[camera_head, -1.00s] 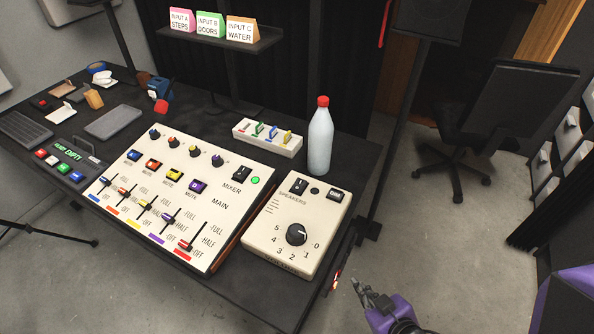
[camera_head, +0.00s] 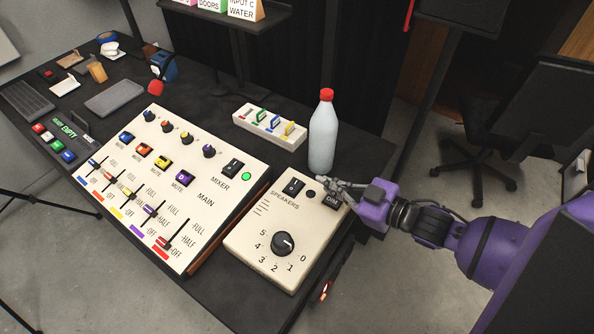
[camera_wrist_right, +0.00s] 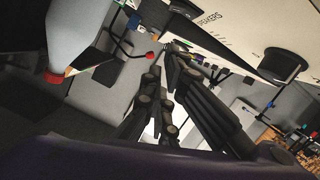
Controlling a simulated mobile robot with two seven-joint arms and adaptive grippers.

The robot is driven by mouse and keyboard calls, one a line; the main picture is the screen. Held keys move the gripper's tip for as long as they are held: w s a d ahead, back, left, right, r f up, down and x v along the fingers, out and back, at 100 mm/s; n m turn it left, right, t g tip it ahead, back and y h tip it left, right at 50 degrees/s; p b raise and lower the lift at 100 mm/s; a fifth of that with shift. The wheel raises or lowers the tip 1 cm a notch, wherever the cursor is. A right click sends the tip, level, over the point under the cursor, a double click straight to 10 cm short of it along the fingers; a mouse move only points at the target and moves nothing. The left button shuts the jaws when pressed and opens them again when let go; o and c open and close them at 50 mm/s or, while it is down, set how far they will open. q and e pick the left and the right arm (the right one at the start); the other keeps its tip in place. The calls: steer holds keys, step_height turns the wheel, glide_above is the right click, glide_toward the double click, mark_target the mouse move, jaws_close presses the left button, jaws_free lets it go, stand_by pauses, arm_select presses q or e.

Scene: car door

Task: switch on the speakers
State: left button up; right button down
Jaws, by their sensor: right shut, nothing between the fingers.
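The cream speakers box (camera_head: 250,240) stands on the right end of the desk. It carries a black rocker switch (camera_head: 293,186), a dark round lamp (camera_head: 311,194), a DIM button (camera_head: 332,200) and a black volume knob (camera_head: 283,243). My right gripper (camera_head: 322,180) is shut and empty, over the box's back right edge beside the DIM button and to the right of the rocker switch. I cannot tell whether it touches the box. My left gripper is out of view.
A bottle with a red cap (camera_head: 321,135) stands just behind my right gripper. The mixer panel (camera_head: 180,215), with a lit green lamp (camera_head: 246,176), lies left of the box. A white rack of coloured tabs (camera_head: 268,128) sits behind them.

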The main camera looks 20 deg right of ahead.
steer(key=shift+s+a+r, duration=0.1)
steer(key=shift+a+r, duration=0.15)
steer(key=shift+r, duration=0.05)
glide_above(294, 186)
steer(key=s, duration=0.2)
steer(key=shift+w+d+f+p, duration=0.1)
steer(key=shift+w+f+p, duration=0.05)
steer(key=shift+f, duration=0.4)
steer(key=shift+w+d+f+p, duration=0.1)
steer(key=shift+f+p, duration=0.05)
steer(key=shift+f, duration=0.4)
steer(key=f, duration=0.2)
steer(key=shift+w+d+f, duration=0.1)
steer(key=shift+d+f, duration=0.25)
steer(key=shift+f, duration=0.05)
steer(key=shift+d+f, duration=0.15)
steer(key=shift+f, duration=0.35)
steer(key=shift+w+f, duration=0.1)
